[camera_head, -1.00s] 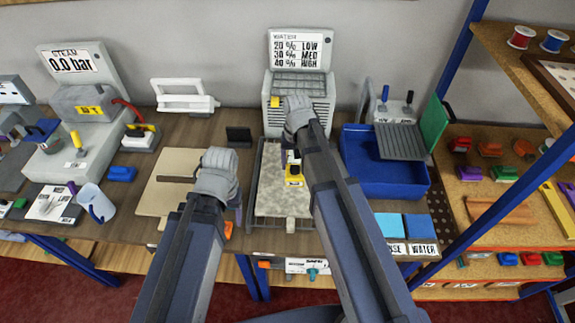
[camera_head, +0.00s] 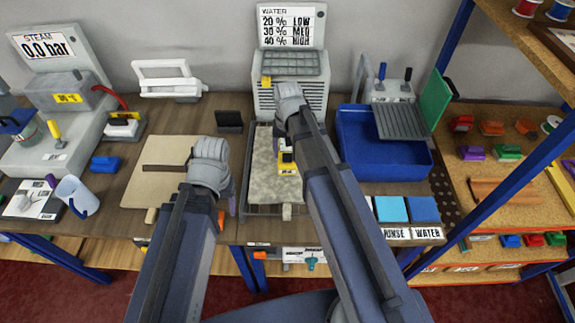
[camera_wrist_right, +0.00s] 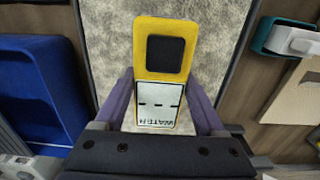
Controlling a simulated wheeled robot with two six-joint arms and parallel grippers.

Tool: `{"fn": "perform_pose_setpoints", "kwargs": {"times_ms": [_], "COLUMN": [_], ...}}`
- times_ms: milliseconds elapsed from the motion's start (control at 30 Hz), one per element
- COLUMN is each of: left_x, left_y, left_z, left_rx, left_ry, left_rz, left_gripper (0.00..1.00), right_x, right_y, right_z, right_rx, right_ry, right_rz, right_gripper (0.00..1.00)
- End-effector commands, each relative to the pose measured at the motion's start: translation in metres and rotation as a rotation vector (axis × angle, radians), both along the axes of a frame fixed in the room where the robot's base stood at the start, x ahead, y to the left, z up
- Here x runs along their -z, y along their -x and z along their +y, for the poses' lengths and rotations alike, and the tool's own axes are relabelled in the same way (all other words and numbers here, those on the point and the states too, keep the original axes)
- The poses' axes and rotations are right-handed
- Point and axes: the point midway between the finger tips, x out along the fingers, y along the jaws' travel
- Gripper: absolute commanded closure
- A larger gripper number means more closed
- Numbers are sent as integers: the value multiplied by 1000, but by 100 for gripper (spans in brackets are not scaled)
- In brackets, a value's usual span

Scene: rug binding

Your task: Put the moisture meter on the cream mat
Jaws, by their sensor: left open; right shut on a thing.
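The moisture meter (camera_head: 288,166) is yellow, with a black square and a white label panel. In the right wrist view the meter (camera_wrist_right: 160,75) sits between the two purple fingers of my right gripper (camera_wrist_right: 160,108), which is shut on it. It is over the speckled grey-beige rug piece (camera_head: 264,180) in a dark tray frame; I cannot tell whether it touches the rug. The cream mat (camera_head: 155,178) lies flat to the left, with a dark bar across it. My left gripper (camera_head: 228,190) is open, pointing down between the mat and the tray; its fingers are mostly hidden.
A blue bin (camera_head: 385,165) with a grey ribbed plate stands right of the tray. A grey machine (camera_head: 290,92) stands behind it. A small black stand (camera_head: 229,121) is behind the gap between mat and tray.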

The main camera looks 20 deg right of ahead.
Motion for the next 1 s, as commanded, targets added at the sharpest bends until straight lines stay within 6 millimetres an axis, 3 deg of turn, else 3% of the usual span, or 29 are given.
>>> {"fn": "perform_pose_setpoints", "kwargs": {"times_ms": [233,533,967,1000], "left_x": [7,40,43,42], "left_y": [0,0,0,0], "left_z": [0,0,0,0], "left_rx": [-1,-2,-2,-2], "left_ry": [0,0,0,0], "left_rz": [0,0,0,0], "left_gripper": [34,34,34,34], "right_x": [7,40,43,42], "right_y": [0,0,0,0], "right_z": [0,0,0,0], "right_rx": [0,0,0,0], "right_ry": [0,0,0,0], "right_rz": [0,0,0,0], "right_gripper": [97,97,97,24]}}
